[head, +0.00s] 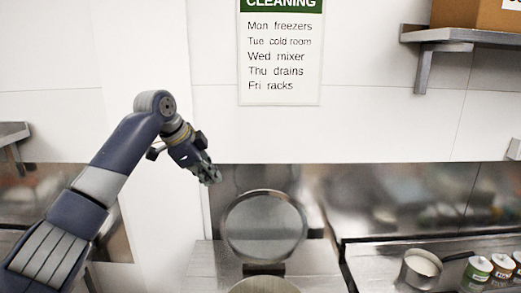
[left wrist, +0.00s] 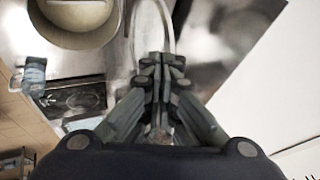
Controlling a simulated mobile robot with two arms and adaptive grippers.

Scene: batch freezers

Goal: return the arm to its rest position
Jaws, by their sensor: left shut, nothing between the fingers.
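My left arm comes in from the left in the head view and bends at a raised elbow. My left gripper (head: 212,176) hangs in the air, tilted down to the right, above and left of a round lid (head: 264,226) standing raised on a steel machine. In the left wrist view the fingers of my left gripper (left wrist: 162,66) are together with nothing between them. The lid's pale edge (left wrist: 152,28) shows just beyond the fingertips there. I cannot tell how far apart they are. My right gripper is in neither view.
The open top of the machine (head: 263,284) is below the lid. A pot with white contents (head: 421,267) and several small tubs (head: 480,268) stand on the right counter. A shelf (head: 462,36) holds a cardboard box (head: 478,14). A cleaning sign (head: 280,60) hangs on the wall.

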